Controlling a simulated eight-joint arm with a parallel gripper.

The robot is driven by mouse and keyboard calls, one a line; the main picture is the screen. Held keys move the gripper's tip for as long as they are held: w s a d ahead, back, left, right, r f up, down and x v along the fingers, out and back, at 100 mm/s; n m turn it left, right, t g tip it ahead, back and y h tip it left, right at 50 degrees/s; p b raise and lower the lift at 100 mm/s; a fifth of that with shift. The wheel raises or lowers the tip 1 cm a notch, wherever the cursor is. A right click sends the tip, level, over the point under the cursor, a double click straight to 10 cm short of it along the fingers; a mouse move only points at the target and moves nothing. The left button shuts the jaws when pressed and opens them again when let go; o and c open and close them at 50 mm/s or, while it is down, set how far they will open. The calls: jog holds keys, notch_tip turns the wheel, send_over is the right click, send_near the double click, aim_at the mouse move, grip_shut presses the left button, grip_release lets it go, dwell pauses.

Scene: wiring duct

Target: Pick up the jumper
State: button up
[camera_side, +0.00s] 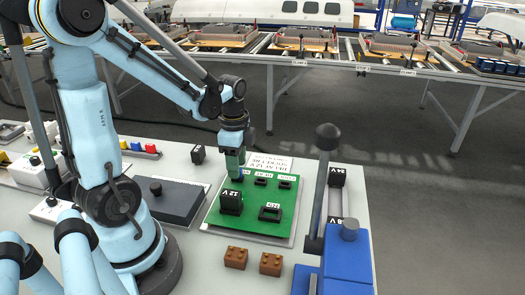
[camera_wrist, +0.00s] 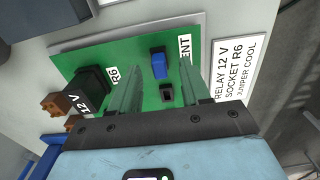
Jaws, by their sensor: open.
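The jumper is likely the small blue block (camera_wrist: 158,63) on the green board (camera_wrist: 210,45), beside a label ending in "ENT". It seems to be seated upright in the board, but its base is hard to see. My gripper (camera_wrist: 158,75) is open, with one green finger on each side of the blue block and a visible gap to both. In the side view my gripper (camera_side: 235,165) points down over the back left of the board (camera_side: 245,222), with a dark blue bit (camera_side: 237,179) just below the fingertips. Whether the fingers touch the board is unclear.
A black 12 V relay (camera_side: 231,202) stands on the board near several black sockets (camera_side: 270,214). Brown blocks (camera_side: 235,257) lie in front. A grey box (camera_side: 170,203) is at left; a blue lever device (camera_side: 340,265) and a black block (camera_side: 336,177) are at right.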

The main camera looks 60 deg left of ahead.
jog(key=shift+f, duration=0.45)
jog(key=shift+c, duration=0.2)
grip_shut()
jog(key=shift+r, duration=0.1)
jog(key=shift+r, duration=0.8)
notch_tip(320, 180, up, 2)
jog(key=shift+r, duration=0.25)
jog(key=s+d+r, duration=0.1)
jog(key=d+r, duration=0.5)
jog(key=d, duration=0.5)
jog(key=shift+s+d+r, duration=0.3)
jog(key=shift+r, duration=0.1)
jog(key=shift+r, duration=0.1)
